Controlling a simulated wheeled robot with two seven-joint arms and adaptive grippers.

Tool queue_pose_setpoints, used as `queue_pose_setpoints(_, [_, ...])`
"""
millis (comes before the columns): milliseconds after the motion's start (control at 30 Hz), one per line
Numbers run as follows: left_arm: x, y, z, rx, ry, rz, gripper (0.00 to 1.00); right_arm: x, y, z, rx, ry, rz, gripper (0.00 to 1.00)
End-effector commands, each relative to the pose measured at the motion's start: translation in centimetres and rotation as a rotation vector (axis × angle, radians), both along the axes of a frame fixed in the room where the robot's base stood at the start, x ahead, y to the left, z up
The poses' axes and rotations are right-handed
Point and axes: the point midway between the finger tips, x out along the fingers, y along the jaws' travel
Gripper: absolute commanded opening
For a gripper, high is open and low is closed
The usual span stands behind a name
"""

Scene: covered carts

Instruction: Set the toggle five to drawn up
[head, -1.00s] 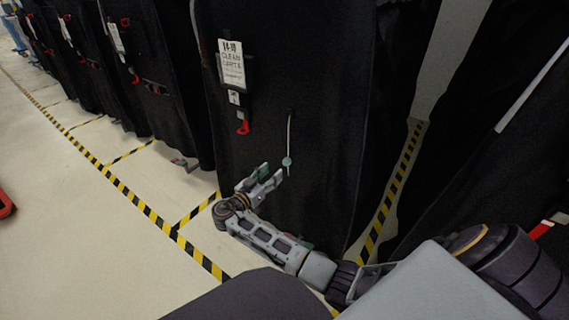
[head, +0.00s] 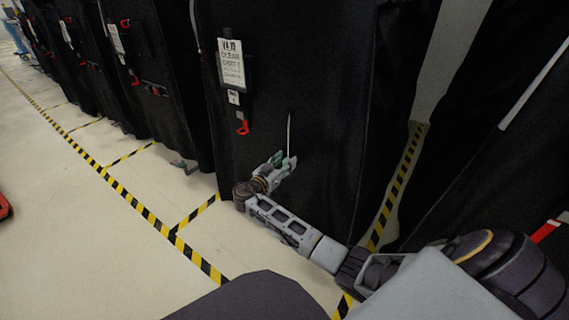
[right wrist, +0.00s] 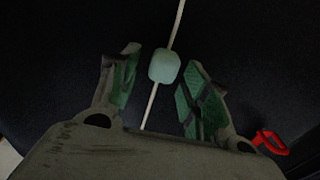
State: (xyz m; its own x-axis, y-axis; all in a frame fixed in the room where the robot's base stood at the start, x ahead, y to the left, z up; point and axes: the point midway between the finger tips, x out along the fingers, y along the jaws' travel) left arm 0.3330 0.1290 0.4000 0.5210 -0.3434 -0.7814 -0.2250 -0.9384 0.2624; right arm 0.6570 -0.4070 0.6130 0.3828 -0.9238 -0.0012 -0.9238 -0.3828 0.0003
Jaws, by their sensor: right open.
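The toggle is a pale green rounded bead (right wrist: 164,66) on a white cord (right wrist: 152,105), seen in the right wrist view. The cord (head: 289,134) hangs down the front of the black covered cart (head: 330,120) in the head view, where the gripper hides the bead. My right gripper (head: 284,162) is open in front of the cart cover. In the right wrist view its green-padded fingers (right wrist: 160,82) stand on both sides of the bead and cord, with gaps visible. My left gripper is not in view.
A label sheet (head: 231,63) and a red hook (head: 243,124) are on the cart cover above left; a red hook (right wrist: 271,142) also shows in the right wrist view. More covered carts (head: 140,80) stand at left. Yellow-black tape (head: 140,208) marks the open floor.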

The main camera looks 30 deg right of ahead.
Motion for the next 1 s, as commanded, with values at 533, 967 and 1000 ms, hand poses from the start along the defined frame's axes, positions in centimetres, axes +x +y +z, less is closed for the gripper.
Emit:
queue_pose_setpoints(533, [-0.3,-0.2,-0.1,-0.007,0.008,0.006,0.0,0.0,0.0,0.0,0.0,0.0,0.0,0.0])
queue_pose_setpoints(967, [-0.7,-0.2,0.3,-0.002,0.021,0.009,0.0,0.0,0.1,1.8,0.0,-0.002,0.0,0.0])
queue_pose_setpoints(1000, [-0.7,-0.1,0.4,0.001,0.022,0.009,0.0,0.0,0.1,2.4,0.0,-0.003,0.0,0.0])
